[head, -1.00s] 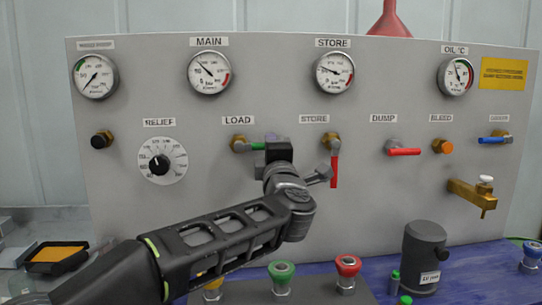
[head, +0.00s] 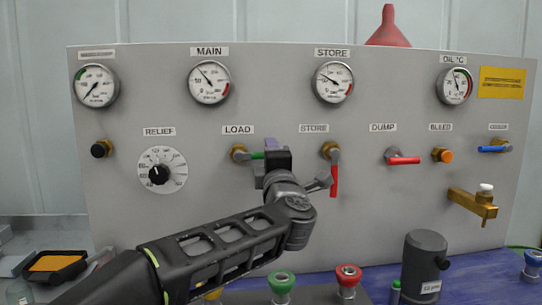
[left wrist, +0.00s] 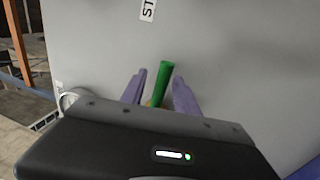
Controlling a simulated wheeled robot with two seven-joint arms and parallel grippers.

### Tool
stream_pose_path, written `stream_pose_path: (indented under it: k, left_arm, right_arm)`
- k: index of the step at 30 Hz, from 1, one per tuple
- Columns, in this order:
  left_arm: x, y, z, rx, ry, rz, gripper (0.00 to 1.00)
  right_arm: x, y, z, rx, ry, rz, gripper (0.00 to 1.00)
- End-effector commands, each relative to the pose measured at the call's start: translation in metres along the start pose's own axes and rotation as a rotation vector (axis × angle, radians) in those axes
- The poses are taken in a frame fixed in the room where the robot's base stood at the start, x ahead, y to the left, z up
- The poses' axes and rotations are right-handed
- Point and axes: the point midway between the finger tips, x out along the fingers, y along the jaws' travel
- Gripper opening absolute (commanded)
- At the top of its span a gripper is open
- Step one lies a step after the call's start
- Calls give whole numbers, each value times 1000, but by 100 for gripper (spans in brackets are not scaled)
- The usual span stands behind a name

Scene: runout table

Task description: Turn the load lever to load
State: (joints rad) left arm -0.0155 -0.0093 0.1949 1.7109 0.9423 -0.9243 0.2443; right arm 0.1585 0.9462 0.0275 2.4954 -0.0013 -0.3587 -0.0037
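The load lever (head: 257,155), with a green grip on a brass valve (head: 238,153), points right, roughly horizontal, under the LOAD label (head: 238,130). My left gripper (head: 272,147) is at the lever's free end, its wrist hiding the tip in the head view. In the left wrist view the green lever (left wrist: 164,82) stands between the two purple fingers of the left gripper (left wrist: 160,90). The fingers are apart, with a narrow gap visible on either side of the lever. My right gripper is in neither view.
The red store lever (head: 334,180) hangs down close right of my left wrist. The relief dial (head: 162,170) is to the left, the red dump lever (head: 404,160) further right. Coloured knobs (head: 281,284) and a dark cylinder (head: 424,265) stand below on the blue bench.

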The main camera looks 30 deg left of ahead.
Motion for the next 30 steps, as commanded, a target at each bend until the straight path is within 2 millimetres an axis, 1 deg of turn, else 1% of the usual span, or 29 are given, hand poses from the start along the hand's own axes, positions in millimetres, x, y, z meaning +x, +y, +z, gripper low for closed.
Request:
stream_pose_path:
  k: [4, 7, 15, 18, 22, 30]
  left_arm:
    - [-5, 0, 0, 0, -1, 0, 37]
    - [-15, -1, 0, 0, -1, 0, 37]
    - [-59, 0, 0, -1, -2, 1, 37]
    - [-71, 0, 0, -2, -1, 1, 37]
    - [-78, 0, 0, 0, 0, 0, 37]
    - [-78, 0, 0, 0, 0, 0, 37]
  right_arm:
    - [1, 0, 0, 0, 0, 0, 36]
    - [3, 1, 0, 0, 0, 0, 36]
    - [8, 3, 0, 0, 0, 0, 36]
    - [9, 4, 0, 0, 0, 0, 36]
    - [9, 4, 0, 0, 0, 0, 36]
    - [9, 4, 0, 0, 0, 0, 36]
